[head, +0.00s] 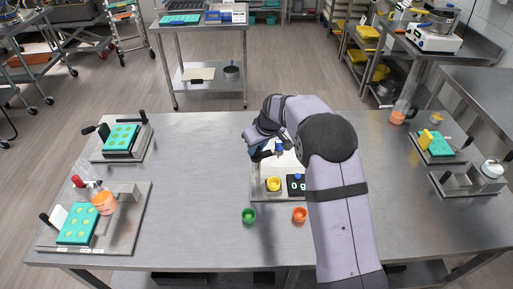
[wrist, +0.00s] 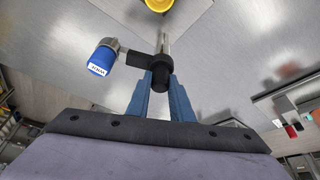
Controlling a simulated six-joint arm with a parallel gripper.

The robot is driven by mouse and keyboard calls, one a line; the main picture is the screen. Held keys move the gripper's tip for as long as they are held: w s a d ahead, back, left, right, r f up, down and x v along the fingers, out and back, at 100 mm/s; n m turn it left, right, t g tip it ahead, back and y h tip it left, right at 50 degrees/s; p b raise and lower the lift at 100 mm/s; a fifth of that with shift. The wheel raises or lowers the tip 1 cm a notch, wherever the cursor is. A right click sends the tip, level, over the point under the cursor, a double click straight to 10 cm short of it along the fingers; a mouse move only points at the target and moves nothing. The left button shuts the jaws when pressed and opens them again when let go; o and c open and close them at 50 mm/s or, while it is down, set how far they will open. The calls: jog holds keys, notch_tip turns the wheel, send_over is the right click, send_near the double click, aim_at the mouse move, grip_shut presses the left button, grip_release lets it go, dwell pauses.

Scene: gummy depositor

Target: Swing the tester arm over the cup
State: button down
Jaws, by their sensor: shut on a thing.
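The tester arm shows in the wrist view as a dark arm (wrist: 128,63) on a metal post (wrist: 165,43), with a blue labelled probe head (wrist: 101,60) at its left end. The blue head (head: 279,148) also shows small in the head view. My gripper (wrist: 161,88) has its blue fingers shut on the tester arm at its black hub end. The yellow cup (head: 273,184) sits on the tester's plate beside the display (head: 296,184). In the wrist view the yellow cup (wrist: 158,4) is cut off at the top edge, and the blue head is off to its left, not over it.
A green cup (head: 249,215) and an orange cup (head: 299,215) stand in front of the tester. Trays with teal molds (head: 121,137) stand at the left, and more equipment (head: 437,143) stands at the right. The table between is mostly clear. My arm hides the tester's right side.

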jog(key=m+h, duration=0.1)
jog(key=m, duration=0.1)
jog(key=shift+a+m+t, duration=0.1)
jog(key=shift+m+t, duration=0.2)
jog(key=shift+m, duration=0.1)
jog(key=m+h+b, duration=0.1)
jog(key=m, duration=0.2)
jog(key=shift+f+m+b, duration=0.15)
jog(key=shift+m+b, duration=0.15)
jog(key=shift+b, duration=0.05)
jog(key=m+h+b, duration=0.1)
jog(key=m+b, duration=0.1)
jog(key=m, duration=0.1)
jog(key=shift+m+h, duration=0.3)
jog(key=shift+m+g+h+b, duration=0.45)
jog(key=shift+m+h, duration=0.25)
jog(key=shift+m, duration=1.2)
jog(key=c, duration=1.6)
grip_release()
jog(key=shift+o, duration=0.2)
